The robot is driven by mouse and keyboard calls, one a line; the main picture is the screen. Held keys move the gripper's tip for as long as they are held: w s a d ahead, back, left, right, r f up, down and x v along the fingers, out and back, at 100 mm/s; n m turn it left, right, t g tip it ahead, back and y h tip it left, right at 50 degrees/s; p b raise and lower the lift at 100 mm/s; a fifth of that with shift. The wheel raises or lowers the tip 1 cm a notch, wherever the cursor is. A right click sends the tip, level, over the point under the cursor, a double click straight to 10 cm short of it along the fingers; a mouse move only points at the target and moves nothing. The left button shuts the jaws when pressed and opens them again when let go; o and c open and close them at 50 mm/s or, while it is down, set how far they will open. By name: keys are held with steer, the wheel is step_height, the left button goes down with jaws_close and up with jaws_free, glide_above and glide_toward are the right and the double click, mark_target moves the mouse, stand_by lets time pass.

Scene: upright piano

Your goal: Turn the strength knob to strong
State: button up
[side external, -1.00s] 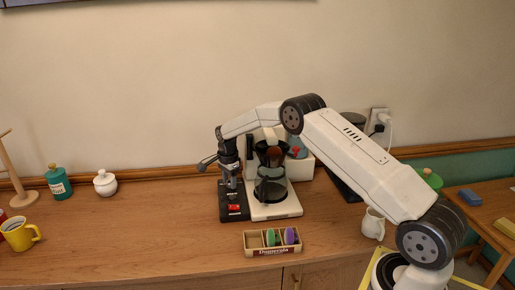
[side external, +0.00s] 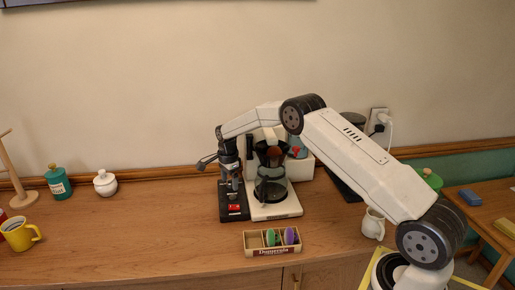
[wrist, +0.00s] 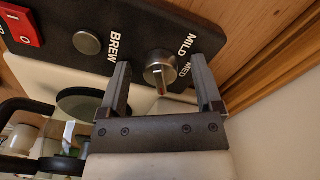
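The strength knob (wrist: 160,70) is a round silver dial with a raised grip bar, on the black control panel (wrist: 130,18) of the coffee machine in the wrist view. The labels MILD and MED show beside it; any further label is hidden by my gripper. My gripper (wrist: 163,78) has its two dark fingers apart, one on each side of the knob, with visible gaps. In the side external view my gripper (side external: 231,183) points down over the black panel (side external: 234,205) of the coffee machine (side external: 277,208). The knob itself is hidden there.
A red switch (wrist: 20,25) and a silver BREW button (wrist: 87,42) sit on the same panel. A glass carafe (side external: 270,190) stands beside my gripper. A wooden box (side external: 272,241) with coloured pods is in front.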

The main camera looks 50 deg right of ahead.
mark_target(230, 179)
steer(key=shift+r, duration=0.1)
steer(key=shift+r, duration=3.8)
steer(key=shift+a, duration=0.1)
steer(key=shift+s+a+r+n, duration=0.3)
steer(key=shift+a+n, duration=0.1)
steer(key=shift+n, duration=0.1)
steer(key=s+a+n+t, duration=0.1)
steer(key=s+a+n, duration=0.4)
steer(key=s, duration=0.5)
steer(key=s+a+n, duration=0.5)
steer(key=s+n, duration=0.3)
steer(key=s, duration=0.1)
steer(key=s+a+r+n+t, duration=0.1)
steer(key=s+a+n, duration=0.4)
steer(key=s, duration=0.5)
steer(key=shift+s+a+n+t, duration=0.3)
steer(key=shift+a+n, duration=0.05)
steer(key=shift+n, duration=0.75)
